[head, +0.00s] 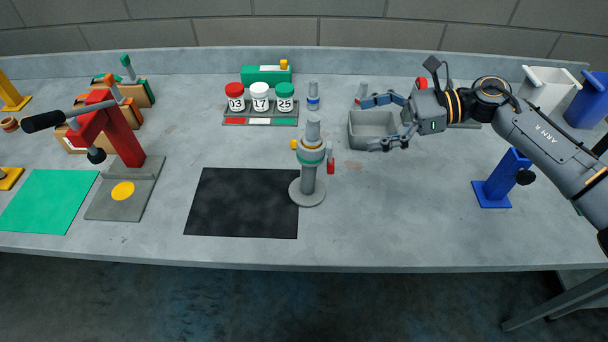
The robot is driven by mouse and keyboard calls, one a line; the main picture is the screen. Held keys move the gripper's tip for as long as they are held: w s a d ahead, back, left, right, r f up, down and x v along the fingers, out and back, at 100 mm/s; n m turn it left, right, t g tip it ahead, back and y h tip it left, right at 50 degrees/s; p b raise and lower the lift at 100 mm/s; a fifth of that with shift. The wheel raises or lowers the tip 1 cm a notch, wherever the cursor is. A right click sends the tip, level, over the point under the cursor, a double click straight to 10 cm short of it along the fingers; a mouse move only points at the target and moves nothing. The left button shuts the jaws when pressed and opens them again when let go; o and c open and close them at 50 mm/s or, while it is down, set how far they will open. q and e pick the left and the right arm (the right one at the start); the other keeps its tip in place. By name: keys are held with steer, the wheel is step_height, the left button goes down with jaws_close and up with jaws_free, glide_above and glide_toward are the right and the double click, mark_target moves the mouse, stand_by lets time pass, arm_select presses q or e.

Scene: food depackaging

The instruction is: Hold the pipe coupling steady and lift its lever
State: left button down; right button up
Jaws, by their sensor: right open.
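The pipe coupling (310,158) stands upright on a round grey base on the bench, at the right edge of the black mat. It has a greenish band around its middle and a yellow knob on its left side. A red-ended lever (331,166) hangs down at its right side. My right gripper (370,123) is open, its two fingers pointing left, above the grey bin, up and to the right of the coupling and apart from it. Nothing shows between its fingers. My left gripper is not in the head view.
The black mat (240,204) lies left of the coupling, clear. A grey bin (356,133) stands behind right, partly under my right gripper. Lidded jars (260,99) stand at the back. A red lever press (120,130) stands left; a blue stand (502,180) stands right. The front right bench is free.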

steer(key=b, duration=1.6)
glide_toward(314, 184)
steer(key=shift+w+a+f, duration=0.1)
steer(key=shift+w+f, duration=0.4)
steer(key=shift+f, duration=0.2)
steer(key=shift+a+p, duration=0.4)
steer(key=shift+p, duration=0.15)
steer(key=p+x, duration=0.2)
steer(key=x, duration=0.2)
steer(key=shift+a, duration=0.25)
steer(key=shift+a+f+b, duration=0.25)
steer(key=shift+a+f, duration=0.1)
steer(key=shift+a, duration=0.2)
steer(key=shift+a+f+b, duration=0.25)
steer(key=shift+a+f, duration=0.15)
steer(key=shift+a, duration=0.15)
steer(key=shift+b+x, duration=0.4)
steer(key=shift+x, duration=0.65)
steer(key=shift+r, duration=0.2)
steer(key=c, duration=1.8)
